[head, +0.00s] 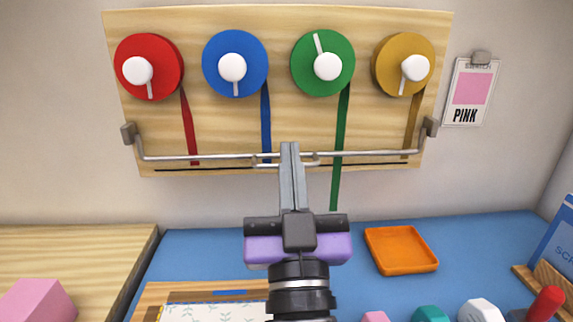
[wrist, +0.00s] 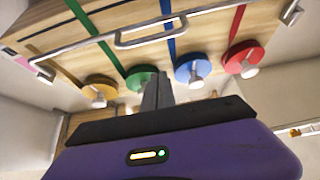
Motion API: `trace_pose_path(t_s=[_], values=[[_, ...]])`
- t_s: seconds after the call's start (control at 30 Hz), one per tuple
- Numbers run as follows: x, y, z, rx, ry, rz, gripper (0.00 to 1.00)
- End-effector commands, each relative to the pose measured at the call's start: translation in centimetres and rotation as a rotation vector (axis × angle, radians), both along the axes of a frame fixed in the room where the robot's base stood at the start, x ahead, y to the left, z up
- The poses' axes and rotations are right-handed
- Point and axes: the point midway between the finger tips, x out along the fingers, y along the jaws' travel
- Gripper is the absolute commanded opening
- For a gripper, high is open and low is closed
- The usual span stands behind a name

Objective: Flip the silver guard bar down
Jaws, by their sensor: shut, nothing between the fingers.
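The silver guard bar (head: 210,156) runs across the lower front of the wooden board, in front of the hanging ribbons. Its ends bend up to two grey brackets, and the bar lies below them. A small silver loop handle sits at its middle, partly hidden by my fingers in the head view. The bar also shows in the wrist view (wrist: 205,12). My gripper (head: 290,150) is shut and empty, its fingertips overlapping the handle in the head view. In the wrist view, a gap shows between the fingertips (wrist: 158,76) and the handle (wrist: 150,41).
The board (head: 280,20) carries red, blue, green and yellow discs with white knobs. The green ribbon (head: 337,185) hangs lowest, below the board. A "PINK" card (head: 467,115) hangs at right. An orange tray (head: 400,272) and several stamps stand on the blue surface (head: 210,252) below.

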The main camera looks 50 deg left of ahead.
Motion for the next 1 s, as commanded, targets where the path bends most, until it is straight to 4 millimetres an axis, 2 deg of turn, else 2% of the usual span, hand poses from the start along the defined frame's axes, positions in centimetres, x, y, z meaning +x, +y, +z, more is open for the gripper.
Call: trace_pose_path(t_s=[0.03,0.3,0.5,1.0], values=[[-0.4,-0.4,-1.6,-0.007,0.007,0.001,0.00],[-2.4,-2.7,-5.3,-0.004,0.003,0.001,0.00],[-3.5,-4.0,-7.2,-0.001,0.001,0.001,0.00],[-3.9,-4.4,-7.6,0.001,-0.002,0.001,0.00]])
